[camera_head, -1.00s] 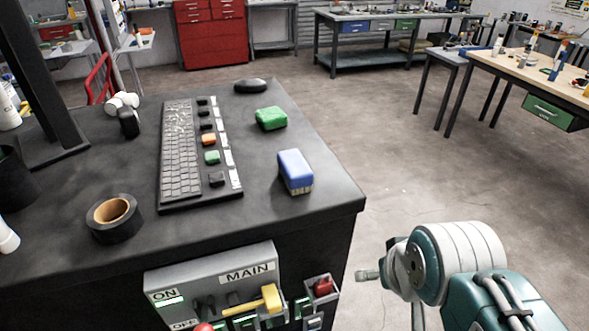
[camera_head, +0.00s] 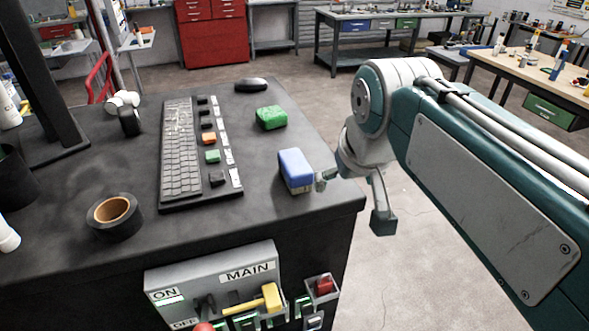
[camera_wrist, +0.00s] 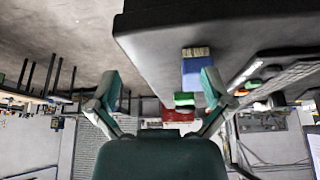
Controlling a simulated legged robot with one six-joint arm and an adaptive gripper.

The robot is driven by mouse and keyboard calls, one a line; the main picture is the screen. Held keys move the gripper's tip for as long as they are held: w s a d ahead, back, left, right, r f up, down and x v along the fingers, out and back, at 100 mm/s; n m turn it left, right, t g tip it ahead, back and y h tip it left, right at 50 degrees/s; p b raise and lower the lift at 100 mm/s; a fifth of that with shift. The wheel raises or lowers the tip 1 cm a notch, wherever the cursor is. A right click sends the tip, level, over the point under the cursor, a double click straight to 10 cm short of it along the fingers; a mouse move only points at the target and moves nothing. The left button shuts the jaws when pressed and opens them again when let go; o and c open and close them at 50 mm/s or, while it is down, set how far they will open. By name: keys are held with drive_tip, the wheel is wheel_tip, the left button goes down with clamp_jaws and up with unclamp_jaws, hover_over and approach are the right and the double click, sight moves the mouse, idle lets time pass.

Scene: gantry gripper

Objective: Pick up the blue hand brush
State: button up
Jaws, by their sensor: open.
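The blue hand brush (camera_head: 295,168) lies on the dark table near its right edge, blue body up with pale bristles below. My gripper (camera_head: 352,200) is open and empty, just right of the brush at the table's edge. One fingertip is right beside the brush's right side; I cannot tell whether it touches. The other fingertip hangs out past the table edge. In the wrist view, which is upside down, the brush (camera_wrist: 196,70) shows beyond my open gripper (camera_wrist: 160,88), close to the right finger, which overlaps part of it.
A green block (camera_head: 271,118) and a black mouse (camera_head: 251,85) lie behind the brush. A keyboard panel (camera_head: 184,150) lies to its left, with a tape roll (camera_head: 114,216) farther left. A switch box (camera_head: 222,285) is on the table's front. Open floor lies to the right.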

drive_tip(key=n, duration=0.1)
approach(295, 161)
drive_tip(key=shift+w+f+g, duration=0.4)
drive_tip(key=shift+w+f, duration=0.15)
drive_tip(key=shift+w, duration=0.15)
drive_tip(key=x, duration=1)
drive_tip(key=shift+a+f, duration=0.2)
drive_tip(key=shift+f, duration=0.2)
drive_tip(key=c, duration=1.3)
drive_tip(key=shift+r, duration=0.15)
